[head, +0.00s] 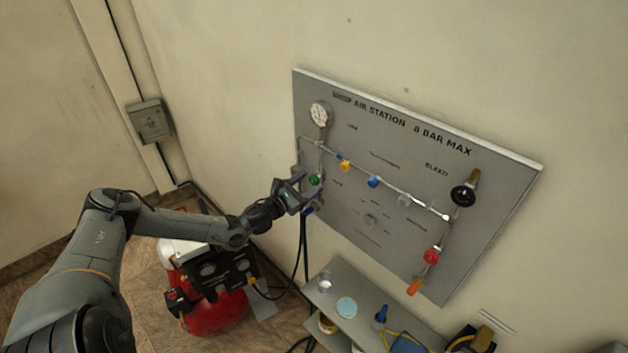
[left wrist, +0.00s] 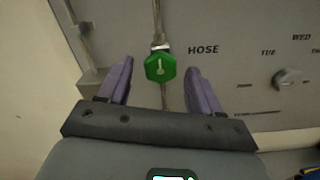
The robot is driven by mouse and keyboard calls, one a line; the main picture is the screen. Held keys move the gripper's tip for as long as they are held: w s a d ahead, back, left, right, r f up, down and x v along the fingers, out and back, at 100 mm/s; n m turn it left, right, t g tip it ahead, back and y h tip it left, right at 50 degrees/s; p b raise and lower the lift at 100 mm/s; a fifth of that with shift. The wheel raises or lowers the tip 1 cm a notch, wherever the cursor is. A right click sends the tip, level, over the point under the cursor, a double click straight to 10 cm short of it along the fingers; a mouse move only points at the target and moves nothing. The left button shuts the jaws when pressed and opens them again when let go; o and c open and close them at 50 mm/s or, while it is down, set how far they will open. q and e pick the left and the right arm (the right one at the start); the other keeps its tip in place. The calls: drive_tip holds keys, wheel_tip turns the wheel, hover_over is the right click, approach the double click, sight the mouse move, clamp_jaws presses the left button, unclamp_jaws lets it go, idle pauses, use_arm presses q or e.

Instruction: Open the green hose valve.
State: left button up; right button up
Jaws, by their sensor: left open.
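The green hose valve (head: 315,180) is a small green knob on the left side of the grey wall panel (head: 480,230). In the left wrist view the green knob (left wrist: 160,68) has a pale lever-like mark pointing along the pipe, with the word HOSE to its right. My left gripper (head: 306,185) is at the knob in the head view. In the left wrist view its two purple fingers (left wrist: 158,85) are open, one on each side of the knob, with a gap on both sides. My right gripper is not in view.
Yellow (head: 344,165), blue (head: 374,182) and red (head: 431,256) knobs and a black handwheel (head: 463,194) sit along the panel's pipes. A gauge (head: 320,114) is above the green knob. A dark hose (head: 304,250) hangs below. A red compressor (head: 215,310) and a shelf (head: 365,325) stand below.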

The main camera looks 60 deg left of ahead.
use_arm(q)
drive_tip(key=shift+w+a, duration=0.15)
drive_tip(key=shift+w, duration=0.55)
drive_tip(key=shift+w+a, duration=0.1)
drive_tip(key=shift+w, duration=0.6)
drive_tip(key=shift+c, duration=0.2)
drive_tip(key=c, duration=1)
